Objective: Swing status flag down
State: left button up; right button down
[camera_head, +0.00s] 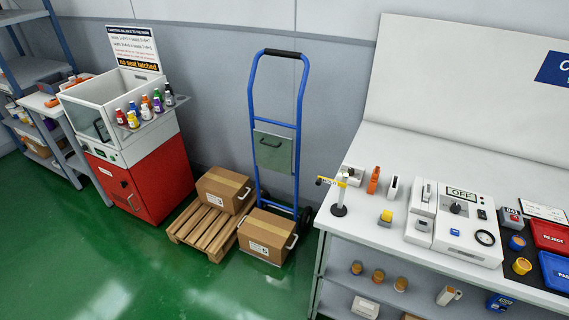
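The likely status flag (331,182) is a small yellow arm with dark lettering on a thin post, near the left end of the white workbench. It sticks out to the left from the top of the post, roughly level. The post stands upright on a round base (339,210) at the bench's front left. The lettering is too small to read surely. Neither of my grippers is in view.
Green floor is open in front.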

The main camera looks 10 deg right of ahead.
aim_at(321, 179)
jog(key=u, duration=0.2)
jog(key=i, duration=1.15)
jog(key=z, duration=0.8)
